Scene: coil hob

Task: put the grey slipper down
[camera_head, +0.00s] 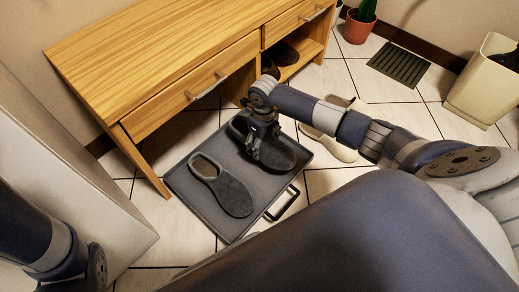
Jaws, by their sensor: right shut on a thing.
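One grey slipper (280,154) is at the right half of a dark grey tray (193,202) on the floor. My right gripper (256,150) reaches down from above and is shut on this slipper, hiding part of its upper. I cannot tell whether its sole touches the tray. A second grey slipper (232,194) lies on the tray to the left, apart from the first, with its opening towards the bench. My left arm shows at the lower left, but its gripper is not in view.
A wooden bench (150,60) with drawers stands behind the tray, dark shoes (284,54) in its open shelf. A pale shoe (338,150) lies right of the tray, partly behind my right arm. A plant pot (358,28), dark mat (398,65) and bin (484,88) stand farther right.

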